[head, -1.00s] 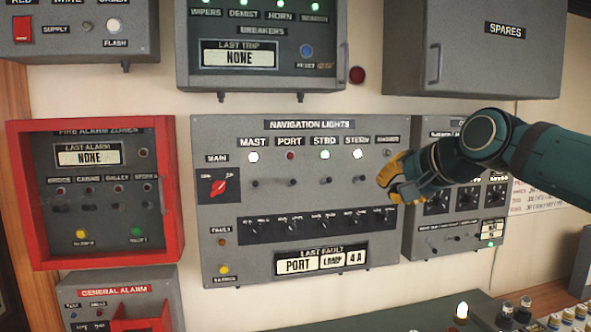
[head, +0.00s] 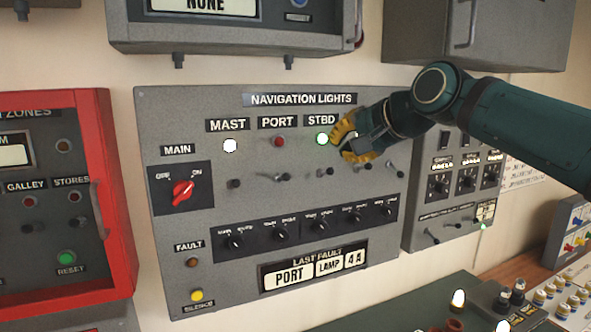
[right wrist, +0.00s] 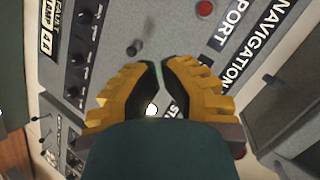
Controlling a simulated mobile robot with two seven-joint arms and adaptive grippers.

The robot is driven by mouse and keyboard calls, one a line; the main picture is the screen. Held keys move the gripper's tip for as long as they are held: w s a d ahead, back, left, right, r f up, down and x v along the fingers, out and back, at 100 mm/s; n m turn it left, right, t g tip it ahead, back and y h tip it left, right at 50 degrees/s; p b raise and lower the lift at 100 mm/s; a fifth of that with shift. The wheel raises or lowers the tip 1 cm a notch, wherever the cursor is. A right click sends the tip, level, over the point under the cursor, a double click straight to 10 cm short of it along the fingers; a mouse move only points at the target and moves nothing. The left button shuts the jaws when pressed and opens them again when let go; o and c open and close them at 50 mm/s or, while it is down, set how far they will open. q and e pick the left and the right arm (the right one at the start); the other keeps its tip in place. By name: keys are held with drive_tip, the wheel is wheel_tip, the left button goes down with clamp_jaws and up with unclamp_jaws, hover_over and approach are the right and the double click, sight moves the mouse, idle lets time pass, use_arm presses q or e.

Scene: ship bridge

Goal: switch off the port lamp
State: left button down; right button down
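The grey navigation lights panel (head: 170,245) is on the wall. Under its PORT label, the indicator (head: 279,142) shows dull red, with a small toggle (head: 277,178) below it. The red indicator is also in the right wrist view (right wrist: 205,9). MAST (head: 230,146) glows white and STBD (head: 322,139) glows green. My right gripper (head: 341,148) is in front of the panel, just right of the STBD lamp and right of the port toggle. Its yellow fingers are slightly apart and empty; they also show in the right wrist view (right wrist: 160,68). It covers the STERN label. My left gripper is out of view.
Other toggles, such as the MAST one (head: 234,184), stand in the same row. A red-framed alarm panel (head: 117,190) is at left, and a grey panel (head: 420,225) adjoins at right. A console with small buttons (head: 553,285) lies below right.

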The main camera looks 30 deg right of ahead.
sight(302, 164)
drive_tip(key=x, duration=1)
drive_tip(key=shift+f, duration=0.15)
drive_tip(key=a, duration=0.1)
drive_tip(key=a+f, duration=0.1)
drive_tip(key=a, duration=0.1)
drive_tip(key=shift+s+f+p, duration=0.3)
drive_tip(key=shift+s+f, duration=0.05)
drive_tip(key=shift+w+a+f, duration=0.1)
drive_tip(key=shift+a+f, duration=0.05)
drive_tip(key=shift+a, duration=0.05)
